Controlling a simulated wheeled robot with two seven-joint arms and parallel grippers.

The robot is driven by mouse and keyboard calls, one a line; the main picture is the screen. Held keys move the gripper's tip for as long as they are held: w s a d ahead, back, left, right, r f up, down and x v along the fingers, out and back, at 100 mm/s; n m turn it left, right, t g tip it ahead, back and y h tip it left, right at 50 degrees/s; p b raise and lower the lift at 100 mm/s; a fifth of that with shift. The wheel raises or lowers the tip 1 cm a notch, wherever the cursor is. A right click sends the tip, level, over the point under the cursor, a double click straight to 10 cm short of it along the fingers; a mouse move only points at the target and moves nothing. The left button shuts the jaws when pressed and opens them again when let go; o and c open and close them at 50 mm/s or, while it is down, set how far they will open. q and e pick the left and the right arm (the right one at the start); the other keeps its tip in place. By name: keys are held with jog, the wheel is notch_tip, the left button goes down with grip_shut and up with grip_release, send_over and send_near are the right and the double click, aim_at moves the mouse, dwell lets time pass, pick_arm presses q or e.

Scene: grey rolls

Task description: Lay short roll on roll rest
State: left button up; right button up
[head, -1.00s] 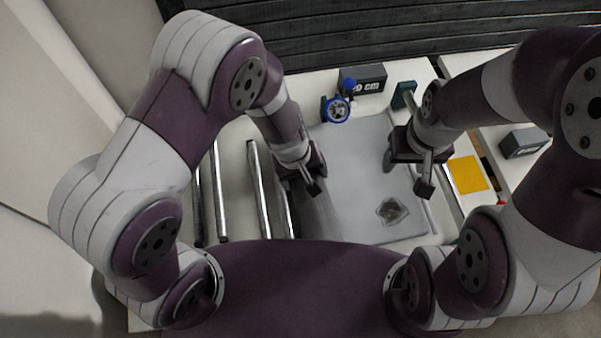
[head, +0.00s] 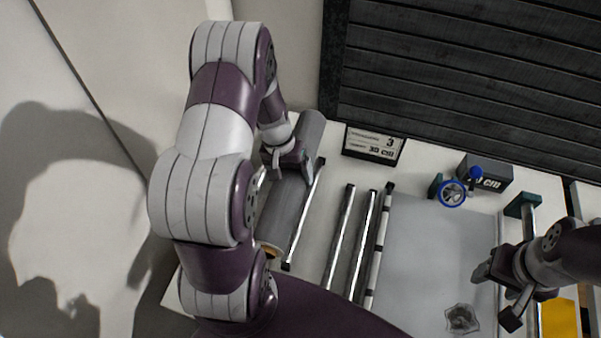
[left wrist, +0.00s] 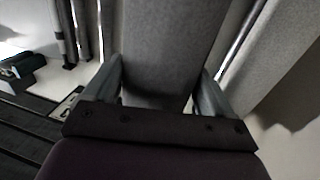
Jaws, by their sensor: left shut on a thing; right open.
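A grey roll (head: 290,208) with a tan core at its near end lies lengthwise at the left of the table, over the leftmost pair of metal rails, the roll rest. In the left wrist view the roll (left wrist: 170,45) fills the space between the fingers, with a rail on either side. I cannot tell whether it touches the rails. My right gripper (head: 498,293) is open and empty at the right.
A second pair of rails (head: 341,235) stands right of the roll, then a grey mat (head: 425,240) with a clear crumpled piece (head: 461,318). A dark slatted wall (head: 450,75) rises behind.

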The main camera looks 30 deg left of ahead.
pick_arm(q)
jog(key=shift+d+f+b, duration=0.1)
jog(key=shift+f+b, duration=0.2)
jog(key=shift+f, duration=0.05)
notch_tip(320, 180, down, 9)
jog(key=b, duration=0.7)
jog(key=shift+r, duration=0.1)
jog(key=shift+r, duration=0.1)
jog(key=o, duration=1.2)
jog(key=shift+o, duration=0.2)
jog(key=r, duration=0.4)
jog(key=a+r, duration=0.1)
jog(key=r, duration=0.3)
jog(key=a+r, duration=0.1)
jog(key=r, duration=0.3)
jog(key=shift+s+a+r+b, duration=0.2)
jog(key=shift+s+b, duration=0.1)
jog(key=shift+b, duration=0.1)
